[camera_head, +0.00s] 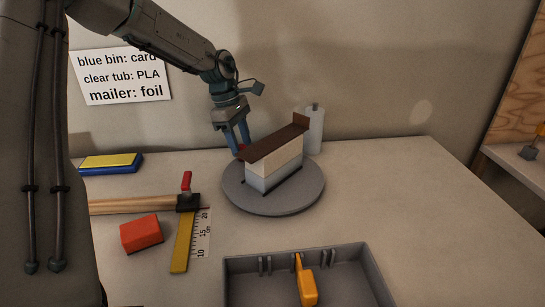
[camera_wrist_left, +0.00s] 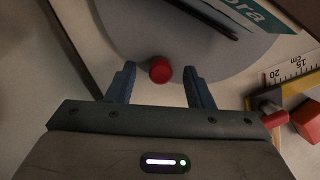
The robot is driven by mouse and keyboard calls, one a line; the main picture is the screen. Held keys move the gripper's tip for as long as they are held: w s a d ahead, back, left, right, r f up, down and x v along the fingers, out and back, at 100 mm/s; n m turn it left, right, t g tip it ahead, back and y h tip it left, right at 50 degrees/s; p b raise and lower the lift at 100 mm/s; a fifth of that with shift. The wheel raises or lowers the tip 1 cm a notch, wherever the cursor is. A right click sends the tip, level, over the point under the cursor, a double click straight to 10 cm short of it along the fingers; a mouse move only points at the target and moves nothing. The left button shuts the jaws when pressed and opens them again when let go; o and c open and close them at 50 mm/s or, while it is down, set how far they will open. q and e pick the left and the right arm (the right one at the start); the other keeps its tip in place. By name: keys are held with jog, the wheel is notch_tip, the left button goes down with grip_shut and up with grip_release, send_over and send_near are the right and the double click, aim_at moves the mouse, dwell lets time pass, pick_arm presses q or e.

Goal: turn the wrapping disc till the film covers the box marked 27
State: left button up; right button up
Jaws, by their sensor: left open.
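The wrapping disc (camera_head: 236,192) is a round grey plate on the table; it also fills the top of the left wrist view (camera_wrist_left: 120,30). A box (camera_head: 275,168) stands on it, cream above and blue-grey below, under a dark brown top piece. No 27 shows on its visible sides, and I cannot tell whether the blue-grey band is film. A pale upright roll (camera_head: 315,132) stands behind the box. A red knob (camera_wrist_left: 160,70) sits at the disc's rim. My left gripper (camera_head: 238,147) points down there, open, its fingers (camera_wrist_left: 160,88) either side of the knob. My right gripper is not in view.
A grey tray (camera_head: 238,265) with an orange tool (camera_head: 306,284) is at the front. Left of the disc lie a red block (camera_head: 141,234), a yellow-edged square (camera_head: 182,240) and a wooden bar (camera_head: 130,206). A blue-yellow block (camera_head: 111,163) lies further back. The table's right side is clear.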

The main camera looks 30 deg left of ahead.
pick_arm(q)
notch_tip(320, 180, up, 9)
jog(key=p, duration=0.3)
jog(key=shift+p, duration=0.4)
jog(key=shift+o, duration=0.2)
jog(key=o, duration=0.5)
jog(key=v, duration=1)
jog(key=shift+s+a+r, duration=0.1)
jog(key=shift+r, duration=0.3)
